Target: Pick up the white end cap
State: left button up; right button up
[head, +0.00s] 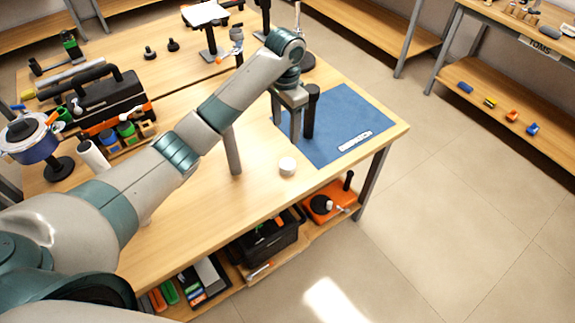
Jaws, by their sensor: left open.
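The white end cap (287,167) is a small, short round piece on the wooden table, near its front edge and just off the blue mat. My left gripper (286,128) points down over the left part of the mat, above and behind the cap in the picture. Its two fingers are apart, with nothing seen between them. The gripper and the cap do not touch. My right gripper is not in view.
A dark upright cylinder (311,112) is close to the right of my left gripper. A grey upright post (233,152) stands left of the cap. The blue mat (350,115) is mostly clear. A black toolbox (105,97) sits at the left.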

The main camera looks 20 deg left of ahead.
pick_arm(q)
jog(key=p, duration=0.2)
send_over(287, 164)
jog(key=f, duration=0.9)
jog(key=shift+w+a+f, duration=0.2)
jog(key=shift+a+f, duration=0.05)
jog(key=shift+f, duration=0.8)
jog(key=shift+s+d+f+p, duration=0.1)
jog(key=shift+d+f+p, duration=0.1)
jog(key=shift+f+p, duration=0.4)
notch_tip(287, 164, down, 2)
jog(key=shift+d+f+p, duration=0.1)
jog(key=shift+f+p, duration=0.05)
jog(key=shift+p, duration=0.2)
jog(key=shift+f, duration=0.8)
jog(key=c, duration=1)
